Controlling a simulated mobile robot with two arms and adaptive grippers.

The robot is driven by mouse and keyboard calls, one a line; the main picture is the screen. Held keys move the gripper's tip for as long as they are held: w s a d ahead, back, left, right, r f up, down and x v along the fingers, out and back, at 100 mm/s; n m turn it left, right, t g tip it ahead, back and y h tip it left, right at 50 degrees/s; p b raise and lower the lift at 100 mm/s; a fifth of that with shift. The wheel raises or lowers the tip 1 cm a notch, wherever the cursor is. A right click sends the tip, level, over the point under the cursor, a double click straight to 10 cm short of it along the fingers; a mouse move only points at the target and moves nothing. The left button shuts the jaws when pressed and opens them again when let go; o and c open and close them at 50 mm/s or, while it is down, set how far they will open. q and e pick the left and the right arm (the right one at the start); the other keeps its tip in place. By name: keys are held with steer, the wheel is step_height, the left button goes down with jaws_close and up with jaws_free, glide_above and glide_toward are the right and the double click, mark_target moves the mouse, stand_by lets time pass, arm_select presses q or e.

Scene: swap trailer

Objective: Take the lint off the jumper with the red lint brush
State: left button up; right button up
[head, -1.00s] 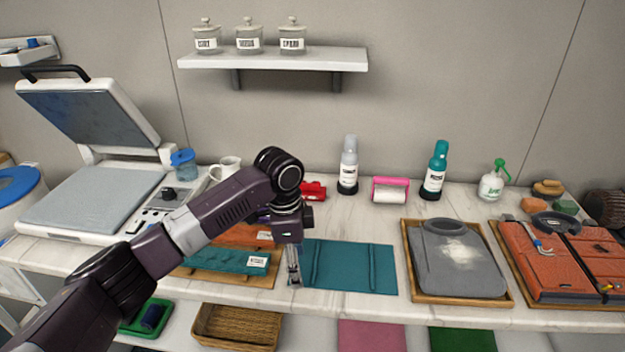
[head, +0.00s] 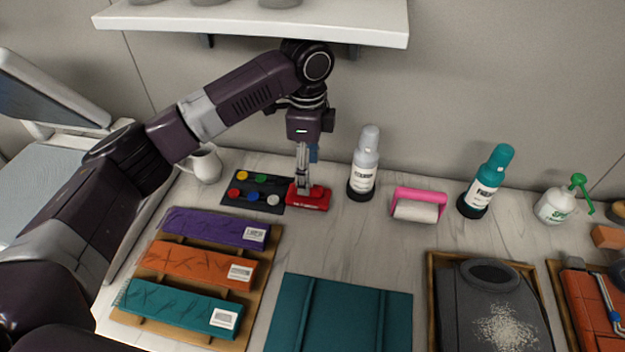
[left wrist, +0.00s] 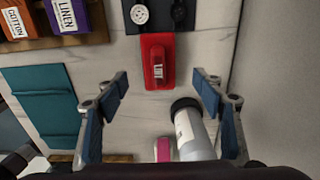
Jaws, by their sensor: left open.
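The red lint brush (head: 311,200) lies on the white counter, beside a dark tray of coloured buttons; it also shows in the left wrist view (left wrist: 157,62), with a raised red grip on a flat red base. My left gripper (head: 302,186) points down just over the brush. In the left wrist view my left gripper (left wrist: 162,84) has its fingers apart with nothing held between them. The dark grey jumper (head: 458,310) lies folded in a wooden tray (head: 432,290) at the lower right, with a patch of white lint (head: 503,328) on it. My right gripper is not in view.
A grey-white bottle (head: 364,165) stands close right of the brush. A pink roller (head: 420,204) and teal bottle (head: 486,182) stand further right. The button tray (head: 262,178) is left; fabric rolls (head: 200,265) and a teal cloth (head: 340,315) are in front. A shelf (head: 250,25) hangs above.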

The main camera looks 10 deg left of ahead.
mark_target(310, 195)
arm_select(q)
steer(key=shift+f, duration=0.45)
steer(key=f+p, duration=0.1)
steer(key=f, duration=0.5)
steer(key=shift+s+d+f+p, duration=0.1)
steer(key=shift+s+d+p, duration=0.1)
steer(key=shift+p, duration=0.15)
steer(key=shift+w+f, duration=0.1)
steer(key=shift+f, duration=0.1)
steer(key=c, duration=1.3)
steer(key=shift+r, duration=0.1)
steer(key=shift+s+r+b, duration=0.2)
steer(key=shift+r+b, duration=0.1)
steer(key=shift+b, duration=0.15)
steer(key=r, duration=0.2)
steer(key=r+b, duration=0.1)
steer(key=r, duration=0.3)
steer(key=shift+s+r, duration=0.15)
steer(key=shift+s, duration=0.1)
steer(key=s+b, duration=0.2)
steer(key=s, duration=1.7)
